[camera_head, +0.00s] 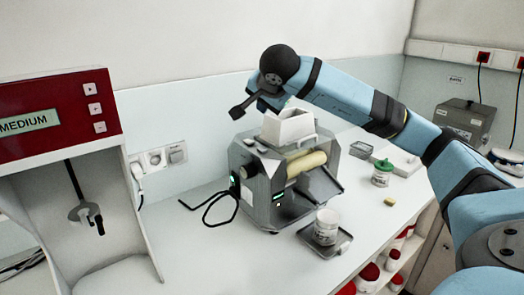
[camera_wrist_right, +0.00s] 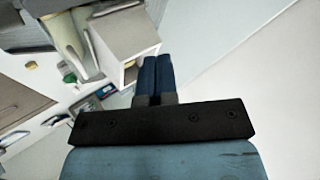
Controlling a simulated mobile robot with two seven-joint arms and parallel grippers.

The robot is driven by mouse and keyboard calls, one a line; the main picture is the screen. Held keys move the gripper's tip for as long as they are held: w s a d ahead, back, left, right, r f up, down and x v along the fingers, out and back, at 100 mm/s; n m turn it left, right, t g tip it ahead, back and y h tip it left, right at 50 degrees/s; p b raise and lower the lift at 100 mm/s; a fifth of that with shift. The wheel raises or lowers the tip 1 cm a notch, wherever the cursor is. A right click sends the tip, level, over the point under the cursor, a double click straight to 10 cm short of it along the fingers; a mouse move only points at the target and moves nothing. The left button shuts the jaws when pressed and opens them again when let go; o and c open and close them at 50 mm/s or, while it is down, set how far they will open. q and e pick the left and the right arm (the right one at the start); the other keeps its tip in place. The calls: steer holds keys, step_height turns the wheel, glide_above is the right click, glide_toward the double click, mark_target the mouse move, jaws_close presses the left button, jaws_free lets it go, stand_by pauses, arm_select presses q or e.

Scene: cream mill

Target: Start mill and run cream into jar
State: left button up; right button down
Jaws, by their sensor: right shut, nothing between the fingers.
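The grey metal mill (camera_head: 258,185) stands on the white bench, with a white hopper (camera_head: 288,128) on top and a pale yellow roller (camera_head: 306,163) at its front. A small green light shows on its left side. A white jar (camera_head: 326,228) stands upright on a dark tray (camera_head: 342,244) in front of the mill. Whether the jar holds cream cannot be told. My right gripper (camera_head: 239,110) is shut and empty, above and left of the hopper. In the right wrist view its fingers (camera_wrist_right: 155,72) are together beside the hopper (camera_wrist_right: 128,40). My left gripper is out of view.
A red-topped machine (camera_head: 58,112) reading MEDIUM stands at the left. A green-lidded jar (camera_head: 381,174) and a small yellow block (camera_head: 389,201) are right of the mill. A black cable lies at the mill's left. A grey bath (camera_head: 464,120) stands far right.

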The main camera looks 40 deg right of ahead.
steer(key=b, duration=0.5)
glide_above(264, 149)
step_height(264, 149, down, 7)
steer(key=shift+d+f, duration=0.1)
steer(key=shift+f+b, duration=0.35)
steer(key=shift+f, duration=0.2)
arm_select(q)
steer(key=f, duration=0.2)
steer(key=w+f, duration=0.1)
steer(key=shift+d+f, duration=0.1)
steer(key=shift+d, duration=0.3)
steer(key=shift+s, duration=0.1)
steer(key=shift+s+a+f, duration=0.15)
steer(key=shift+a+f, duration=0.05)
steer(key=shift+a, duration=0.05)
arm_select(e)
steer(key=shift+r, duration=0.1)
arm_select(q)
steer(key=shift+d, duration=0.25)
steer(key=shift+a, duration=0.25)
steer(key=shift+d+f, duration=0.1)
